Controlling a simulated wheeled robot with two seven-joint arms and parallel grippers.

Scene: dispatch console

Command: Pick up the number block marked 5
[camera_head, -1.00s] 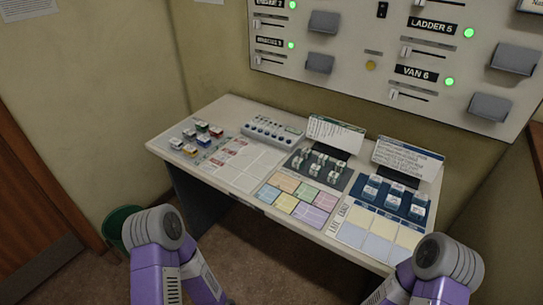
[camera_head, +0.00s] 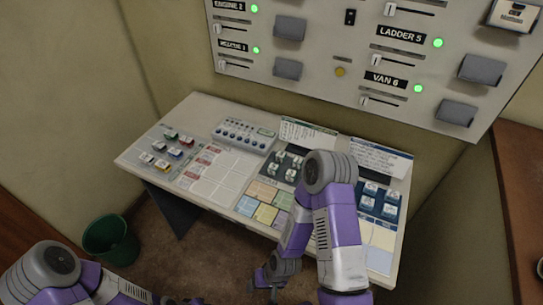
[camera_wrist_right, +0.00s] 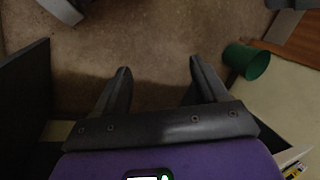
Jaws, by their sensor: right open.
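Small white-topped blocks (camera_head: 281,158) stand on a dark grey tray in the middle of the desk; the right arm hides part of this group. Blue-and-white blocks (camera_head: 370,188) stand on a dark blue tray at the right. Markings are too small to read, so I cannot tell which block is the 5. My right gripper (camera_head: 266,284) is open and empty, low in front of the desk's front edge, away from the blocks. Its two fingers (camera_wrist_right: 158,68) show apart over the floor in the right wrist view. My left arm is at lower left, its gripper out of frame.
Coloured blocks (camera_head: 161,163) sit at the desk's left, beside a sheet with blank boxes (camera_head: 205,180). A grey knob box (camera_head: 244,134) and two propped cards stand at the back. A green bin (camera_head: 110,240) is on the floor. A wall panel rises behind.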

